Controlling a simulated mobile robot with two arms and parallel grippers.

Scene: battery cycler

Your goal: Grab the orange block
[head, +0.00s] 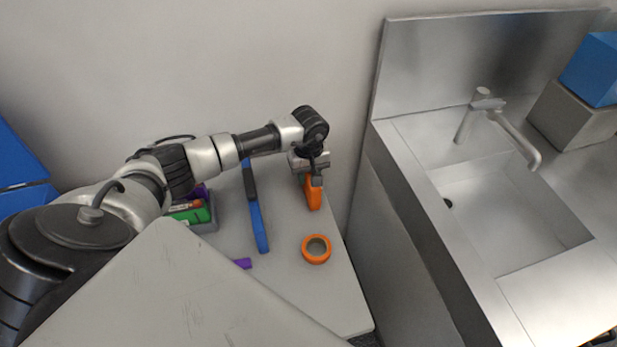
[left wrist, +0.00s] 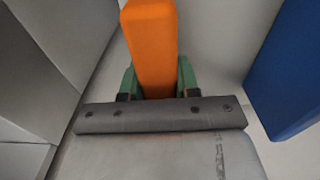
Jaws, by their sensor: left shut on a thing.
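The orange block (head: 313,195) is at the far right part of the table, under my left gripper (head: 314,180). In the left wrist view the orange block (left wrist: 152,45) stands between the two green fingers of my left gripper (left wrist: 157,82), which is shut on it. The block's end inside the jaws is partly hidden by the gripper. I cannot tell whether the block touches the table. My right gripper is not in view.
An orange tape ring (head: 316,249) lies nearer on the table (head: 290,285). A long blue bar (head: 257,215) lies left of the block. A grey bin with green and purple things (head: 196,212) is further left. A steel sink (head: 500,215) stands to the right.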

